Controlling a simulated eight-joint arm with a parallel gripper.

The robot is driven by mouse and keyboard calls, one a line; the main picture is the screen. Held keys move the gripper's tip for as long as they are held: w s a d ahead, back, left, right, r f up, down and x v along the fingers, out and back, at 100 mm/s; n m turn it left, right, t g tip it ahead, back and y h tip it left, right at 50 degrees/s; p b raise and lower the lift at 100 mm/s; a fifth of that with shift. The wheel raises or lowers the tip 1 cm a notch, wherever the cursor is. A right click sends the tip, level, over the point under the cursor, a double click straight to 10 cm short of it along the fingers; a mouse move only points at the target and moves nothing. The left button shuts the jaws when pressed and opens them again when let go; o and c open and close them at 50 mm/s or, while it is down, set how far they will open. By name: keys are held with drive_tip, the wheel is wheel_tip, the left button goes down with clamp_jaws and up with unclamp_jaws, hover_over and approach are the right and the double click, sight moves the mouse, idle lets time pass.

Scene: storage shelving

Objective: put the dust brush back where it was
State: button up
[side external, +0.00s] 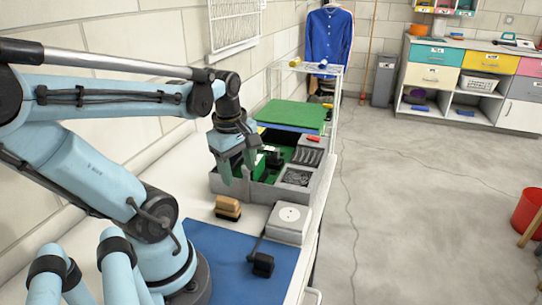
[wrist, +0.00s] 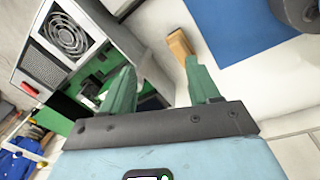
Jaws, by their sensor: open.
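The dust brush (side external: 228,205), apparently the tan wooden block with a darker lower part, lies on the white worktop in front of the grey compartment box (side external: 258,192). In the wrist view the brush (wrist: 179,46) shows beyond my fingertips, nearer the right finger. My gripper (side external: 238,175) is open and empty, pointing down above the left part of the box, behind the brush. The green-lined compartments are partly hidden by my fingers.
A white square unit (side external: 288,220) stands to the right of the brush. A black object (side external: 262,264) sits on the blue mat (side external: 225,255) in front. A red item (side external: 313,138) rests on the box. A green panel (side external: 292,116) lies behind it.

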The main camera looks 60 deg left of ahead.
drive_tip(key=w+d+r+m+t, duration=0.1)
drive_tip(key=w+d+m+t, duration=0.2)
drive_tip(key=d+m, duration=0.3)
drive_tip(key=w+d+m+t, duration=0.3)
drive_tip(key=w+d+m, duration=0.3)
drive_tip(key=m, duration=0.9)
drive_tip(key=shift+d+r+m+h, duration=0.35)
drive_tip(key=shift+d+m+h, duration=0.05)
drive_tip(key=shift+d, duration=0.4)
